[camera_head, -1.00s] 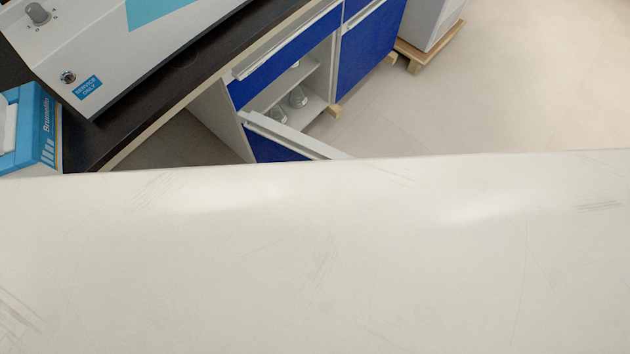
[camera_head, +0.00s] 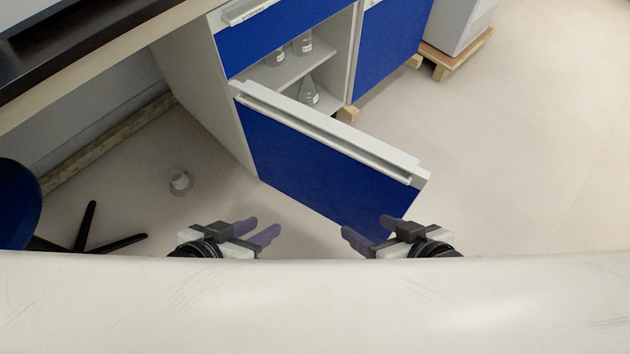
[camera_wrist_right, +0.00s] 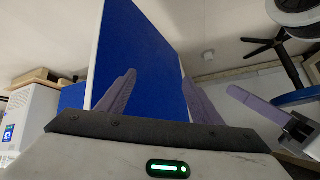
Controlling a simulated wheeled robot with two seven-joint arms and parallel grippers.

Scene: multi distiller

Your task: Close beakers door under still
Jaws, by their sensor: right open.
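The blue cabinet door (camera_head: 310,160) with a white top rail stands wide open, swung out from the cabinet holding glass beakers (camera_head: 310,92). My right gripper (camera_head: 365,229) is open and empty, and in the head view it overlaps the lower front of the door near its free end. In the right wrist view the door (camera_wrist_right: 140,55) appears beyond the parted fingers (camera_wrist_right: 160,95); contact cannot be told. My left gripper (camera_head: 267,225) is open and empty, left of the right one and in front of the door. It also shows in the right wrist view (camera_wrist_right: 240,98).
A blue chair (camera_head: 18,205) with dark legs stands at left. A grey unit on a wooden pallet (camera_head: 455,62) stands at upper right. Floor right of the door is clear.

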